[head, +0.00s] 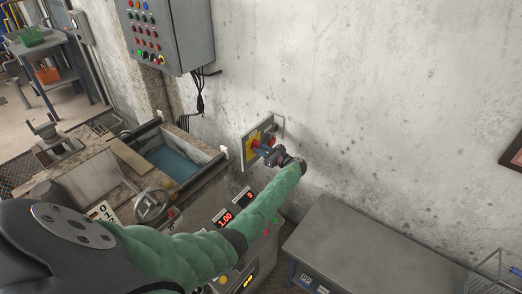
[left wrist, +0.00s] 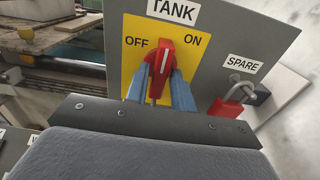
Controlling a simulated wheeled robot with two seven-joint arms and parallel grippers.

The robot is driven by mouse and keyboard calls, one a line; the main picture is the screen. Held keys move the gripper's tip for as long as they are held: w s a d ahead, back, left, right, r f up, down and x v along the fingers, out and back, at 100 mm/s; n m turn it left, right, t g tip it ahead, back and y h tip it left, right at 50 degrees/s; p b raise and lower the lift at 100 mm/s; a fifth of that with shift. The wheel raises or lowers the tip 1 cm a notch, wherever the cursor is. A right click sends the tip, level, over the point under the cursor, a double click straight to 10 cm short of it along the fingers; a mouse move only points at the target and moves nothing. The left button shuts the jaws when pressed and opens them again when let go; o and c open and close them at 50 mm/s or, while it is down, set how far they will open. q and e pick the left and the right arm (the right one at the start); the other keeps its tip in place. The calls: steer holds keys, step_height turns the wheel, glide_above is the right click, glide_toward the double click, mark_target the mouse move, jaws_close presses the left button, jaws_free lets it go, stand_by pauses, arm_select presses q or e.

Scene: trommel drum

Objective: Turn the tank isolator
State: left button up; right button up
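The tank isolator is a red handle (left wrist: 162,58) on a yellow plate (left wrist: 135,62) marked OFF on the left and ON on the right, under a TANK label (left wrist: 174,10). The handle points nearly straight up, leaning slightly right, between the two words. My left gripper (left wrist: 160,85) has its blue fingers on either side of the handle, apparently touching it. In the head view the left gripper (head: 263,150) reaches the wall panel (head: 249,137) and partly hides the isolator. My right gripper is not in view.
A red padlock (left wrist: 226,107) hangs under a SPARE label (left wrist: 242,64) right of the isolator. Below stands a console with red number displays (head: 225,219). A water tank (head: 175,160) is to the left, a grey bench (head: 360,245) to the right. A button box (head: 170,35) hangs above left.

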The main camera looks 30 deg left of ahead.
arm_select(q)
steer(key=shift+d, duration=0.25)
steer(key=d+b, duration=0.2)
steer(key=d, duration=0.5)
steer(key=shift+s+d, duration=0.15)
steer(key=shift+s, duration=0.15)
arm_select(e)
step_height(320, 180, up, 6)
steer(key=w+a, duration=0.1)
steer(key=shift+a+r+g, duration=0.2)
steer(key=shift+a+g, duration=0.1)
